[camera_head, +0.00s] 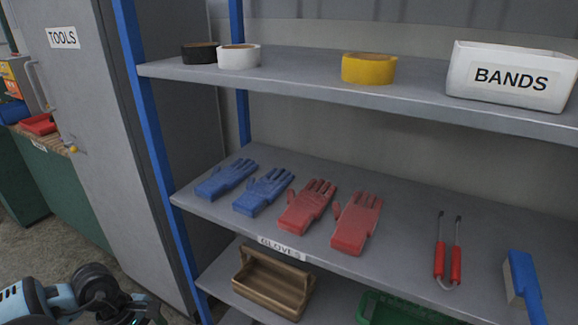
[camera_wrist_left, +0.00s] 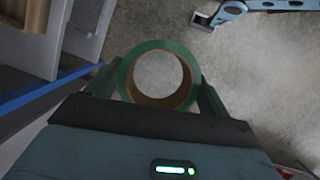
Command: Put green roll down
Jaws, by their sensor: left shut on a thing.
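The green roll (camera_wrist_left: 126,78) is a ring of green tape with a brown inner core, in the left wrist view. My left gripper (camera_wrist_left: 160,82) is shut on it, one finger on each side of the ring, and the floor shows through its hole. The roll is held clear of any surface. In the head view my left arm is at the bottom left, low in front of the shelves; its gripper is cut off there and the roll cannot be made out clearly.
The upper shelf (camera_head: 300,75) holds a black roll (camera_head: 199,53), a white roll (camera_head: 238,56), a yellow roll (camera_head: 368,68) and a BANDS box (camera_head: 511,76). Bare shelf lies between the white and yellow rolls. Gloves and tools lie on the middle shelf (camera_head: 395,255). A blue post (camera_head: 150,120) stands at left.

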